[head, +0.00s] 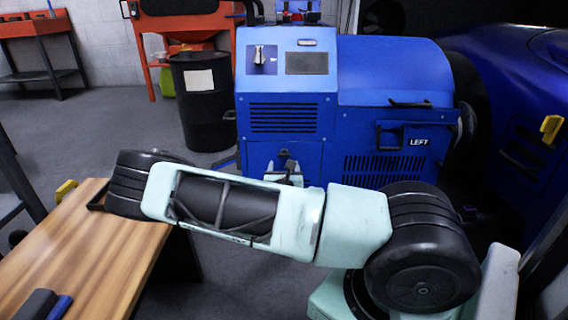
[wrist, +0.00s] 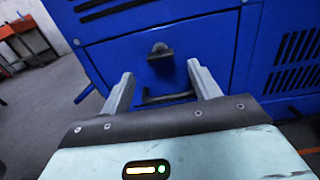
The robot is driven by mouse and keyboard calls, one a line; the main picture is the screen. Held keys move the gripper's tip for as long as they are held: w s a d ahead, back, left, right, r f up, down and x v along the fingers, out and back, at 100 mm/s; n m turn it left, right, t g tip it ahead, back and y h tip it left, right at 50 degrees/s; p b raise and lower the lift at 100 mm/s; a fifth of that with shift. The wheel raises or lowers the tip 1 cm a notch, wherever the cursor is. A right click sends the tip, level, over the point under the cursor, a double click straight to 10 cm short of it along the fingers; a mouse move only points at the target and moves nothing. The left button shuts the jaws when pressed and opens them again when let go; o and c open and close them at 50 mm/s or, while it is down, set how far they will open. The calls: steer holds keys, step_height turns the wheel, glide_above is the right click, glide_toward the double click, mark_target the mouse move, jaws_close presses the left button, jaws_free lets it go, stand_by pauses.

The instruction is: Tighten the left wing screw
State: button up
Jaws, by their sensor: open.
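The blue dynamometer cabinet (head: 285,125) stands beyond my arm, and its lower front panel fills much of the wrist view (wrist: 115,55). A small dark protruding piece (wrist: 160,50), which looks like a wing screw, sits on that panel; it also shows in the head view (head: 285,155). I cannot tell if it is the left one. My gripper (wrist: 160,70) is open and empty, facing the panel, with the dark piece between and beyond its fingertips. In the head view my gripper (head: 284,178) is partly hidden behind my arm.
A black handle (wrist: 168,97) is on the panel just below the dark piece. A wooden table (head: 85,255) stands at left, a black drum (head: 203,105) behind. Floor is clear between drum and table.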

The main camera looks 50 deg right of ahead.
mark_target(284, 156)
steer(key=b+x, duration=0.1)
steer(key=x, duration=0.5)
steer(key=shift+b, duration=0.35)
steer(key=c, duration=1)
